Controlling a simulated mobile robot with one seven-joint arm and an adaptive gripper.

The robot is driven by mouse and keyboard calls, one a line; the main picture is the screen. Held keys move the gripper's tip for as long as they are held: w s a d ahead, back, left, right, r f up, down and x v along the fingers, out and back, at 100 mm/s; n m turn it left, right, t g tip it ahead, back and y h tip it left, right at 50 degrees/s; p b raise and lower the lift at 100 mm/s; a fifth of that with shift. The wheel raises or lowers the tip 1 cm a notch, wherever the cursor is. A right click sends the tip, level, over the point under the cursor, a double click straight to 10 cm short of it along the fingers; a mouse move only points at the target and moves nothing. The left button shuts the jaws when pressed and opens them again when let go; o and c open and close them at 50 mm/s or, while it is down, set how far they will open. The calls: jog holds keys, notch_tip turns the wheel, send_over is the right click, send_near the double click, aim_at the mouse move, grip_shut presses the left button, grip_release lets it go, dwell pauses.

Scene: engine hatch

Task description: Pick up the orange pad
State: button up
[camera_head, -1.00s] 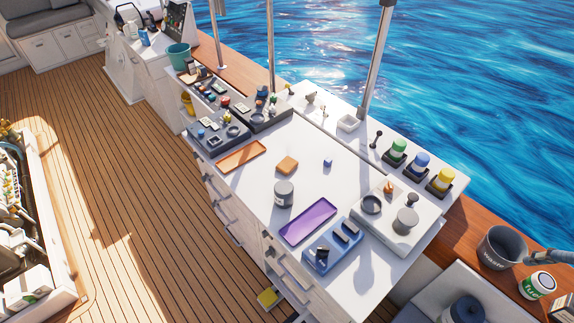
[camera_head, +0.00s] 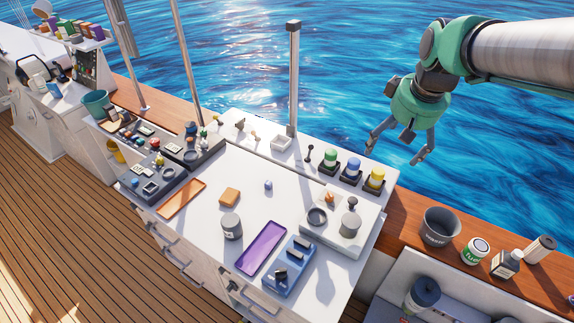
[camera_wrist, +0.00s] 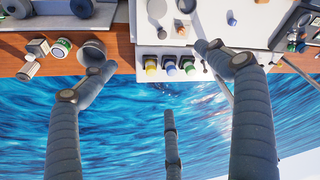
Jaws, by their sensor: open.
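The orange pad (camera_head: 230,196) is a small, flat, rounded block lying on the white counter (camera_head: 205,222), between the orange tray and a small blue cube. My gripper (camera_head: 397,150) is open and empty, held high over the water to the right of the counter, well apart from the pad. In the wrist view my spread gripper fingers (camera_wrist: 160,82) frame the counter's edge and the water. I cannot make out the pad in the wrist view.
An orange tray (camera_head: 171,208), grey canister (camera_head: 231,227), purple tray (camera_head: 252,264) and blue holder (camera_head: 296,274) surround the pad's area. A metal post (camera_head: 293,80) rises behind the counter. Colored-capped jars (camera_head: 349,171) line its back edge. A grey bin (camera_head: 438,230) stands on the right.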

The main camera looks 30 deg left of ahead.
jog(key=w+a+f+n+g+p, duration=0.15)
jog(key=a+f, duration=0.25)
jog(key=a, duration=0.5)
jog(key=w+a+f+n, duration=0.15)
jog(key=a+f, duration=0.25)
jog(key=a, duration=0.6)
jog(key=a+f+n+p, duration=0.15)
jog(key=a+f, duration=0.25)
jog(key=a, duration=0.5)
jog(key=s+a+f+n+p, duration=0.1)
jog(key=s+a+f+n, duration=0.2)
jog(key=a+f, duration=0.6)
jog(key=s+a+f+n+g+p, duration=0.1)
jog(key=s+a+f+n, duration=0.2)
jog(key=s+a+f, duration=0.4)
jog(key=a+f, duration=0.3)
jog(key=a, duration=0.5)
jog(key=shift+s+f+h, duration=0.2)
jog(key=shift+s+h, duration=0.1)
jog(key=shift+s, duration=0.1)
jog(key=shift+d+g, duration=0.1)
jog(key=shift+g, duration=0.15)
send_over(229, 195)
jog(key=shift+w+d+f, duration=0.1)
jog(key=shift+d+f, duration=0.1)
jog(key=shift+f, duration=1.95)
jog(key=shift+w+d+f, duration=0.1)
jog(key=shift+d+f, duration=0.1)
jog(key=shift+f, duration=1.9)
jog(key=shift+f, duration=0.1)
